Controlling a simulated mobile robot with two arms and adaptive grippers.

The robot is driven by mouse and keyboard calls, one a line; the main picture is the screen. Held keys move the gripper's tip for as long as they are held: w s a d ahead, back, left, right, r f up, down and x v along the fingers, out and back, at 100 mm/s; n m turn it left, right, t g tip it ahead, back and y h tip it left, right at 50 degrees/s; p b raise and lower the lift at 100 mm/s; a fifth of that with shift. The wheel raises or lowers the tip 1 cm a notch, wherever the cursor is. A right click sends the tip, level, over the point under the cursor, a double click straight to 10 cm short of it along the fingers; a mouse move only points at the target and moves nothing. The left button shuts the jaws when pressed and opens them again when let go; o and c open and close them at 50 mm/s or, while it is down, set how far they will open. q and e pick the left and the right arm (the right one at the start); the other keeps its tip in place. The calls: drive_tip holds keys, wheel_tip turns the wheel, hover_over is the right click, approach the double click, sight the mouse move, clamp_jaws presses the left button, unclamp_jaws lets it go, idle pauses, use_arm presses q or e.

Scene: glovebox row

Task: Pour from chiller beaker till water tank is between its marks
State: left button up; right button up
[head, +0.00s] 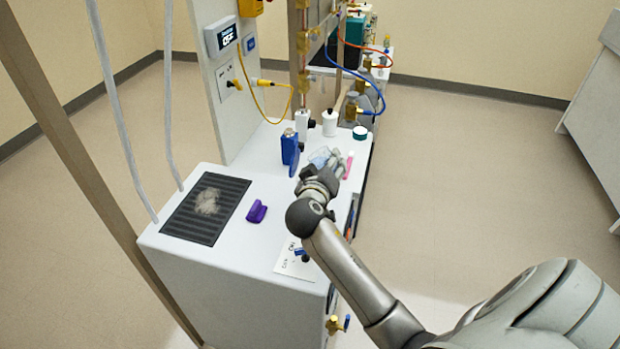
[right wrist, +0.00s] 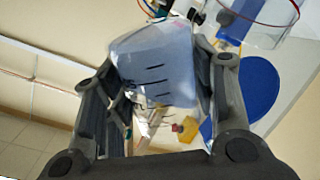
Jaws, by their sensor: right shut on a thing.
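My right gripper (head: 328,170) is over the far right part of the white cabinet top (head: 250,165). In the right wrist view its two fingers (right wrist: 160,85) are shut on a pale, translucent beaker (right wrist: 155,60) with dark level marks. The beaker also shows in the head view as a bluish shape (head: 320,156) just beyond the fingers, partly hidden. Its tilt and contents are hard to tell. A clear vessel (right wrist: 272,28) shows at the wrist view's top right. I cannot tell whether it is the water tank, and no tank marks are readable. My left gripper is not in view.
A blue block-like item (head: 290,150) stands left of the gripper. A white bottle (head: 329,122), a pink stick (head: 349,165) and a purple item (head: 256,211) are also on the top. A dark grille (head: 205,208) lies at left. Yellow and blue cables hang behind.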

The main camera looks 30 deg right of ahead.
drive_tip(key=shift+w+r+n+g+p, duration=0.1)
drive_tip(key=shift+r+n+g+p, duration=0.8)
drive_tip(key=shift+p, duration=1.7)
idle(1.2)
drive_tip(key=shift+w+a+f+n+g+p, duration=0.1)
drive_tip(key=shift+f+n+g+p, duration=0.2)
drive_tip(key=shift+f+n+p, duration=0.6)
idle(3.3)
